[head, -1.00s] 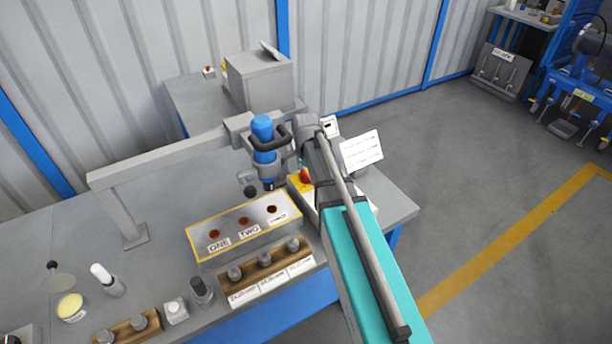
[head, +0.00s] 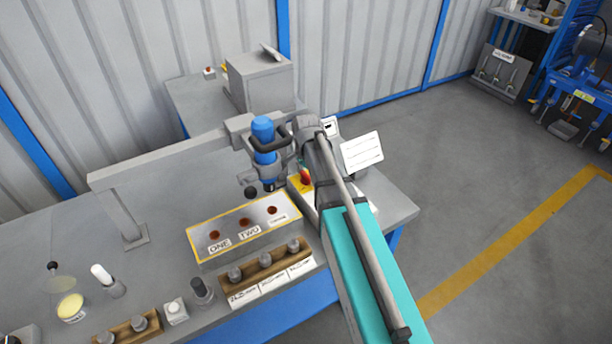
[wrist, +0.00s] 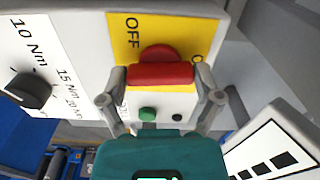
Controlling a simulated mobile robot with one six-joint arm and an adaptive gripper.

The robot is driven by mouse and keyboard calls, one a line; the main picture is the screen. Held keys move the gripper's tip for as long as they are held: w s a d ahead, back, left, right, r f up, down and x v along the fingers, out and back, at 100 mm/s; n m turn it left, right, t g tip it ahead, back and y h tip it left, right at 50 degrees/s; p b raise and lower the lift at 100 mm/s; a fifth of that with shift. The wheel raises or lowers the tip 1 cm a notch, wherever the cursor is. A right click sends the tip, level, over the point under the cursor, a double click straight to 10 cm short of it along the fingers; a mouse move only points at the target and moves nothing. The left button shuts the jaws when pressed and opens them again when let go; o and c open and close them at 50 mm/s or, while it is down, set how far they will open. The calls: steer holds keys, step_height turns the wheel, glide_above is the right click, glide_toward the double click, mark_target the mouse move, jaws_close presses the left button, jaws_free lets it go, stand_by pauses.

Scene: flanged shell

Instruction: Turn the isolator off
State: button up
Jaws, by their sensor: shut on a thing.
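The isolator's red handle (wrist: 160,74) sits on a yellow plate (wrist: 175,30) in the wrist view. The plate has an OFF mark at upper left and a partly hidden mark starting with O at right. The handle lies crosswise in the picture; I cannot tell for sure which mark it points to. My gripper (wrist: 161,80) is shut on the handle, one finger at each end. In the head view the handle (head: 305,177) shows small beside the yellow plate, with my arm partly hiding the unit.
Below the handle are a green button (wrist: 147,114) and a small black one. A black knob (wrist: 28,90) with torque labels is at left. A blue tool (head: 264,138) hangs close to my wrist from a grey frame. A white card (head: 362,152) stands at right.

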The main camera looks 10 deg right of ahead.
steer(key=n, duration=0.8)
steer(key=shift+n, duration=0.3)
steer(key=n, duration=0.4)
steer(key=shift+n, duration=2.1)
steer(key=o, duration=0.9)
steer(key=shift+m, duration=0.3)
